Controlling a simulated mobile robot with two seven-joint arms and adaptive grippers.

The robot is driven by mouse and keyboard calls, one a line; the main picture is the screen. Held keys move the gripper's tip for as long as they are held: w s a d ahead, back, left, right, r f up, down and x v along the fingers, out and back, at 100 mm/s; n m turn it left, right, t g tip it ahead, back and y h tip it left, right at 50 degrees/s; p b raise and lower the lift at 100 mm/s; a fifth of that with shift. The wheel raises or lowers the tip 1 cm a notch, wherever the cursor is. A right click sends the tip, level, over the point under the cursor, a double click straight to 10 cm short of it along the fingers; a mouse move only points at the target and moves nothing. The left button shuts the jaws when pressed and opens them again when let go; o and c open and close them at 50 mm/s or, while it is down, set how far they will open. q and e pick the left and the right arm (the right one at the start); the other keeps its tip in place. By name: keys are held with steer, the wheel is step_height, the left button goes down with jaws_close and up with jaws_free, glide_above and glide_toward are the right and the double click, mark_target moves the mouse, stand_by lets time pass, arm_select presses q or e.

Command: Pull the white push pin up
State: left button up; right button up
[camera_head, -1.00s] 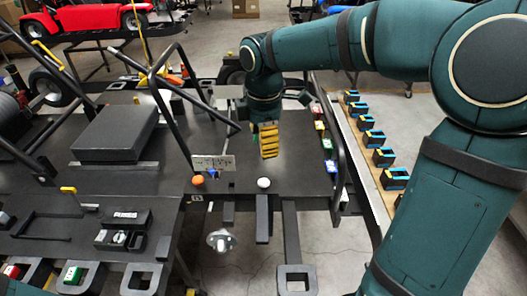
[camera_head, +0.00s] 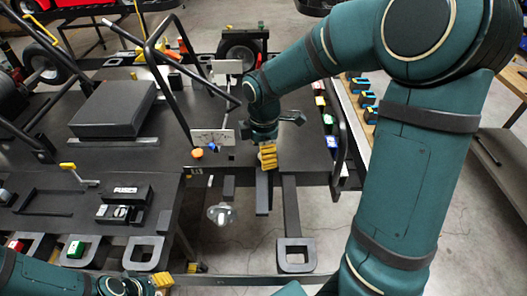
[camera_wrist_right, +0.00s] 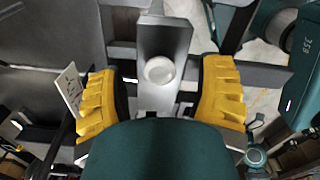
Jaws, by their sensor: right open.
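The white push pin (camera_wrist_right: 159,70) shows in the right wrist view as a round white knob on a grey metal bar (camera_wrist_right: 163,40). My right gripper (camera_wrist_right: 160,82) is open there. Its two yellow fingers stand apart on either side of the knob, with gaps visible on both sides. In the head view my right gripper (camera_head: 268,157) is over the front edge of the dark deck and hides the knob. My left gripper (camera_head: 178,275) is at the bottom left of the head view, low and away from the pin. Its opening is unclear.
An orange knob (camera_head: 197,153) is on the deck beside a light plate (camera_head: 213,138) with sockets. A black frame bar (camera_head: 343,120) rises at the right of the deck. A box marked FUSES (camera_head: 127,195) lies at the left.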

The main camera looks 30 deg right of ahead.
jaws_close()
steer(key=shift+r+p, duration=0.45)
steer(key=shift+r, duration=0.15)
stand_by(0.3)
steer(key=shift+c, duration=0.7)
jaws_free()
steer(key=shift+r, duration=0.1)
step_height(320, 180, up, 12)
